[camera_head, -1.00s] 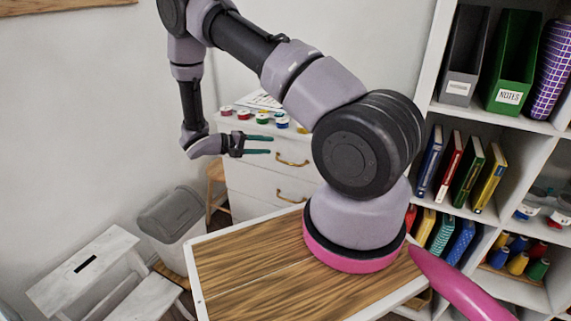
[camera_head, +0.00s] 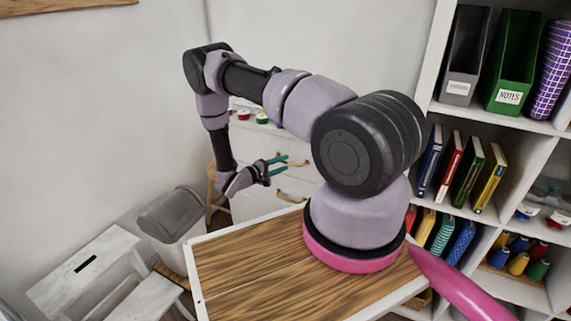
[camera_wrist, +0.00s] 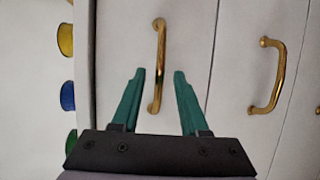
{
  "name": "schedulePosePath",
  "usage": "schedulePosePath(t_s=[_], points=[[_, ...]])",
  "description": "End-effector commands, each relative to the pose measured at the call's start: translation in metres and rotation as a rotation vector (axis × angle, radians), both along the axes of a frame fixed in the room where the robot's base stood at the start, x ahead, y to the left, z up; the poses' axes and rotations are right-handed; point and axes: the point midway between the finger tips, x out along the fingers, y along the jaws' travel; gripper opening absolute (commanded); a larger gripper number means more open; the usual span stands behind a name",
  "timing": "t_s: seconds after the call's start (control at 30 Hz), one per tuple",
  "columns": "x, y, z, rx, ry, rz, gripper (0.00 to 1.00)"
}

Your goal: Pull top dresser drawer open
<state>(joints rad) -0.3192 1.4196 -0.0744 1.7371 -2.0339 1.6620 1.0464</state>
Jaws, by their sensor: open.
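The white dresser (camera_head: 256,208) stands against the back wall, beyond the wooden tabletop. In the wrist view, which is turned sideways, the top drawer (camera_wrist: 121,40) is the panel nearest the spools. Its brass handle (camera_wrist: 159,62) lies between my gripper's (camera_wrist: 158,73) two green fingers in the picture. The gripper is open and empty; whether the fingers reach around the handle in depth I cannot tell. In the head view my gripper (camera_head: 286,163) is in front of the top drawer, partly covering its handle. The drawer looks closed.
The lower drawer's brass handle (camera_wrist: 269,76) is to the right in the wrist view. Coloured spools (camera_wrist: 67,96) are on the dresser top. A grey bin (camera_head: 172,215) and a white step stool (camera_head: 85,262) stand at left. A full shelf (camera_head: 433,105) fills the right side.

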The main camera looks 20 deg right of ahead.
Motion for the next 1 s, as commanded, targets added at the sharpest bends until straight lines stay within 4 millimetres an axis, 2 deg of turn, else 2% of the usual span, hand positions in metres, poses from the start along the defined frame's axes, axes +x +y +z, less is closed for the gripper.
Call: schedulePosePath(t_s=[0.2,0.47,0.5,0.6,1.0], points=[[0.005,-0.017,-0.002,0.0,0.0,0.0,0.44],[0.005,-0.018,-0.002,0.0,0.0,0.0,0.44],[0.005,-0.018,-0.002,0.0,0.0,0.0,0.36],[0.005,-0.018,-0.002,0.0,0.0,0.0,0.0],[0.005,-0.017,-0.002,0.0,0.0,0.0,0.0]])
